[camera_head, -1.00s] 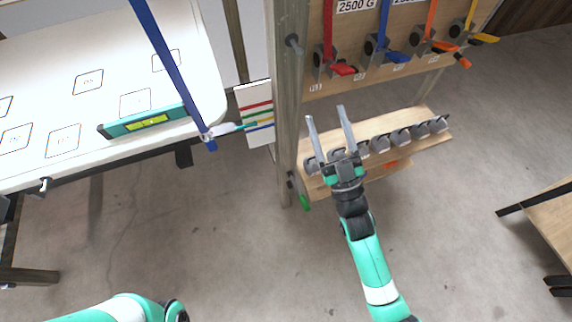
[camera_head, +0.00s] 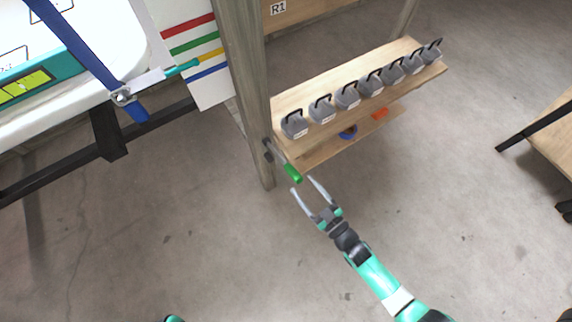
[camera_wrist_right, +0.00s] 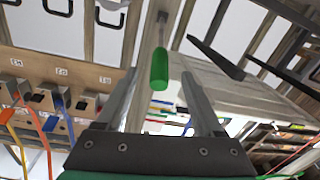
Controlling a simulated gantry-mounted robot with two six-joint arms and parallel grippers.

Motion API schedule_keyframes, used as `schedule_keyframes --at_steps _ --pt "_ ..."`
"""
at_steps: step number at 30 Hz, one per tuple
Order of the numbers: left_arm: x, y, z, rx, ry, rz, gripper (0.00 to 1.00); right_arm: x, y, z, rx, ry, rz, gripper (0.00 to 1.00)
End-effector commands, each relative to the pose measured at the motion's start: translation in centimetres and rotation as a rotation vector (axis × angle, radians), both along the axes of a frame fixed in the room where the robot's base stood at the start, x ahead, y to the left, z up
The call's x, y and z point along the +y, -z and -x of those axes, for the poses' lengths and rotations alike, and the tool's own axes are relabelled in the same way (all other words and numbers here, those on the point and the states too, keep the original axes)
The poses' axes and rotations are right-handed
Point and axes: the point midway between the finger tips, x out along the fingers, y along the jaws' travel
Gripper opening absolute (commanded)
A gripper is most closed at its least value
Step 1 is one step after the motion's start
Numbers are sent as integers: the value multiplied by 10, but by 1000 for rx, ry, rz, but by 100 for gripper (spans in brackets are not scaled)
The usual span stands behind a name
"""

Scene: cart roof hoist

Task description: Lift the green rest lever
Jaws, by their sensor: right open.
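The green rest lever (camera_head: 292,173) sticks out from the wooden post, low down, with a grey shaft and a green handle end. My right gripper (camera_head: 308,184) is open and empty, its fingertips just below and beside the green handle in the head view. In the right wrist view the green handle (camera_wrist_right: 159,70) shows between and beyond the two spread fingers of the gripper (camera_wrist_right: 158,95), and I see no contact. My left gripper is out of view; only a bit of my left arm shows at the bottom edge.
The wooden post (camera_head: 246,90) stands left of the lever. A shelf (camera_head: 290,99) with several grey weights is above and right of it. A white panel with coloured stripes (camera_head: 192,45) hangs left of the post. The floor (camera_head: 220,250) around my right arm is clear.

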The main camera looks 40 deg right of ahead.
Motion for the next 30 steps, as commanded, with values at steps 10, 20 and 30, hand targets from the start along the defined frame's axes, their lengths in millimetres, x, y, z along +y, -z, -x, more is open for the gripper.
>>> schedule_keyframes --at_steps 10,20,30 --pt "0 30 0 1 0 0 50 2 2 -76 -5 -1 0 69" --pt "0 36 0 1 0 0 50 3 0 -101 -1 0 1 69" --pt "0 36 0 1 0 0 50 3 0 -101 -1 0 0 35"
